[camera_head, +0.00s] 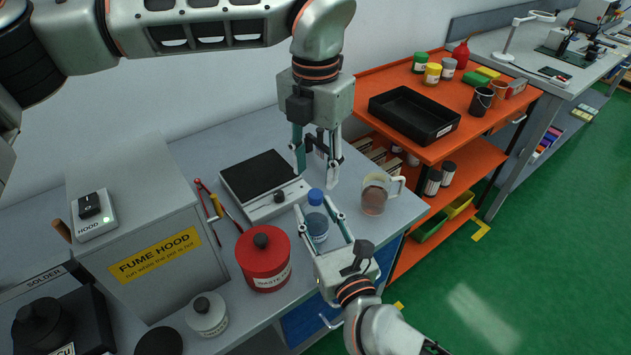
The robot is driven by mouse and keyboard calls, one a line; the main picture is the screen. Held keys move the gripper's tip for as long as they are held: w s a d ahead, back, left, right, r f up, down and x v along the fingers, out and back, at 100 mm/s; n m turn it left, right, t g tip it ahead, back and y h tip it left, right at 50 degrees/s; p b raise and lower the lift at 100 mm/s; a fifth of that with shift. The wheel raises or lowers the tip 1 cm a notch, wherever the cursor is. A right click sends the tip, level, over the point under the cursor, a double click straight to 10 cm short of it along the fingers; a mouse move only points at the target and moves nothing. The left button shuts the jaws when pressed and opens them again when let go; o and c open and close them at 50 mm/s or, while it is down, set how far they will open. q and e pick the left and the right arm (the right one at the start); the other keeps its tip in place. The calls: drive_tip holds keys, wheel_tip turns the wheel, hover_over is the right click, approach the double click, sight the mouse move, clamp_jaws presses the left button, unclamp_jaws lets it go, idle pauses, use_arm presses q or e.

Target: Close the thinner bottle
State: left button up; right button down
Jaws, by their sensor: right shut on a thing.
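The thinner bottle (317,224) is a clear bottle with bluish contents and a pale label, standing upright near the front edge of the grey bench. A blue cap (316,196) is at its top; I cannot tell whether it is seated tight. My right gripper (314,206) comes from the front and is shut on the bottle, one finger on each side of its upper part. My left gripper (317,172) points down just above and behind the cap, its fingers apart with nothing between them.
A glass mug (375,194) stands right of the bottle, a red lidded can (264,260) left of it. A flat scale (262,177) lies behind. The fume hood box (150,260) stands at left. An orange cart (480,125) with a black tray (413,115) is at right.

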use_arm(q)
wheel_tip(320, 180, up, 7)
drive_tip(key=shift+f, duration=0.2)
use_arm(e)
drive_tip(key=c, duration=1.3)
unclamp_jaws()
drive_tip(key=shift+o, duration=0.2)
drive_tip(key=v, duration=1.2)
